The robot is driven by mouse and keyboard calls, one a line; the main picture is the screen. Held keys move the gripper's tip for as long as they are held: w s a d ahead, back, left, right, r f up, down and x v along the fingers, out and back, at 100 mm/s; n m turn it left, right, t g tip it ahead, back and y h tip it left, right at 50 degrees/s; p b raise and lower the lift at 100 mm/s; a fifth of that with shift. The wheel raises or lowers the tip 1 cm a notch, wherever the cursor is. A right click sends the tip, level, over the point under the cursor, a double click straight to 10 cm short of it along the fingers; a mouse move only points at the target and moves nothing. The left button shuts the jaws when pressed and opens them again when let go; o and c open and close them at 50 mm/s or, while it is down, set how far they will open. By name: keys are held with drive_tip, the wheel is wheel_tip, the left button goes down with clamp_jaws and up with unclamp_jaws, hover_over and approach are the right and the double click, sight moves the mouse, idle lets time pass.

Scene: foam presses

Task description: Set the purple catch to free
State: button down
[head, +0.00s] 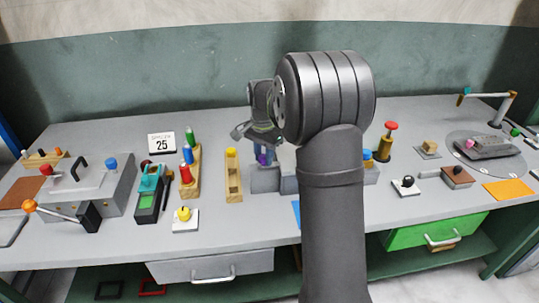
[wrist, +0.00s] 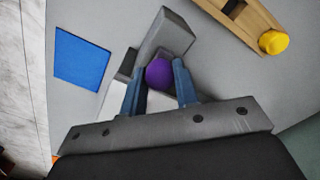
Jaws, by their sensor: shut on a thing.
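The purple catch (wrist: 158,72) shows in the wrist view as a round purple knob at a grey block (wrist: 167,33). My gripper (wrist: 159,78) has its two blue fingers on either side of the knob and is shut on it. In the head view, the purple knob (head: 262,157) is a small patch below my gripper (head: 265,151), just above the grey block (head: 265,181). My arm hides the right part of that block. The lower part of the catch is hidden, so I cannot tell its position.
A slotted wooden block with a yellow knob (head: 233,180) stands just left. A blue square (wrist: 83,58) lies on the bench near its front edge. Coloured pegs (head: 187,153) stand farther left. A brass post with a red knob (head: 388,140) stands right of my arm.

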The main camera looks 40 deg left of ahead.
sight(258, 165)
drive_tip(key=shift+s+a, duration=0.55)
drive_tip(key=shift+a, duration=0.05)
drive_tip(key=c, duration=1.1)
unclamp_jaws()
drive_tip(key=shift+s+a, duration=0.1)
wheel_tip(258, 165, up, 18)
drive_tip(key=shift+f, duration=0.25)
wheel_tip(258, 165, down, 18)
drive_tip(key=shift+r, duration=0.25)
